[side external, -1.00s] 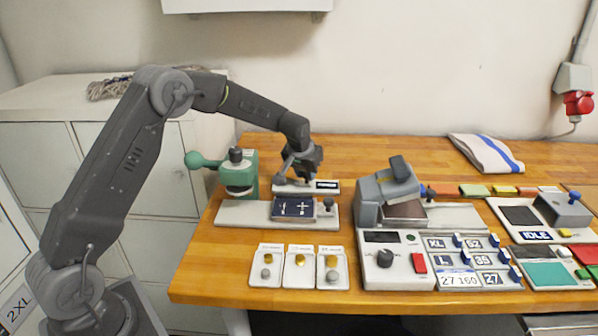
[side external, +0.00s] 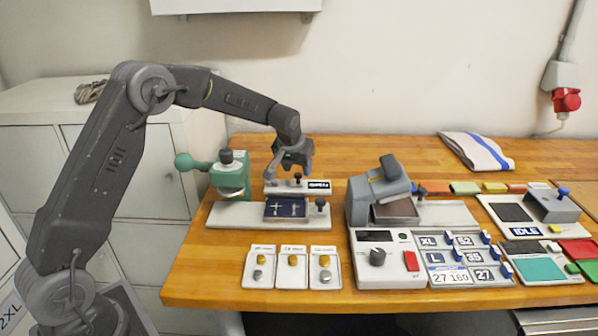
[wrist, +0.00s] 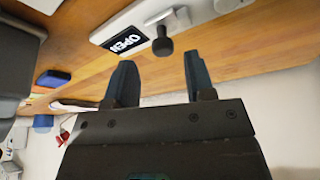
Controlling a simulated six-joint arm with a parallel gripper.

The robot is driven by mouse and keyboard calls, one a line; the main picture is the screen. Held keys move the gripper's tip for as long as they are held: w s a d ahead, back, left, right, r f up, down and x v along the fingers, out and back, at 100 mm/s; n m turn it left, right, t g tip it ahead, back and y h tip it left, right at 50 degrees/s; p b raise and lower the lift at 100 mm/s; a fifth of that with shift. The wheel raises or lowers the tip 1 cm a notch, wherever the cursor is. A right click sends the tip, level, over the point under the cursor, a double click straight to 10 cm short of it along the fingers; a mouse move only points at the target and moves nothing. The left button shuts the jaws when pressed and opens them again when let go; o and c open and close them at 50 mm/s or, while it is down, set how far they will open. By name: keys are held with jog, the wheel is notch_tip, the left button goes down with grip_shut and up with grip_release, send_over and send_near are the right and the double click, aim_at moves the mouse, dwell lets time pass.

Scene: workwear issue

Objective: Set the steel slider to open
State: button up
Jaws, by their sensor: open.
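The steel slider (wrist: 180,17) is a small metal block with a dark round knob (wrist: 162,43) on a pale plate (wrist: 147,14). The black label beside it reads OPEN (wrist: 125,40) and is uncovered. In the side view the plate (side external: 275,188) lies at the back of the bench, with the knob (side external: 298,177) near its middle and the label (side external: 319,185) to the right of it. My gripper (wrist: 160,57) is open and empty. Its fingertips are apart from the knob. In the side view my gripper (side external: 294,166) hangs just above the slider.
A green press (side external: 229,172) stands close on the left, and a dark plate with cross shapes (side external: 286,208) lies in front. A grey hinged device (side external: 378,190) stands to the right. The bench (side external: 350,150) behind is clear.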

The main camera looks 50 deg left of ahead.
jog(key=v, duration=1.1)
jog(key=shift+s+r, duration=0.1)
jog(key=shift+r, duration=0.1)
jog(key=s+d+r+m+t+h, duration=0.1)
jog(key=s+d+r+m, duration=0.3)
jog(key=s, duration=0.7)
jog(key=s+d+r+n, duration=0.1)
jog(key=s+d+r, duration=0.3)
jog(key=s, duration=0.8)
jog(key=s+d+f+m, duration=0.1)
jog(key=s+d+f, duration=0.2)
jog(key=s, duration=0.6)
jog(key=shift+s+d+f+m+h, duration=0.15)
jog(key=shift+s+f+m+h, duration=0.2)
jog(key=shift+f, duration=0.55)
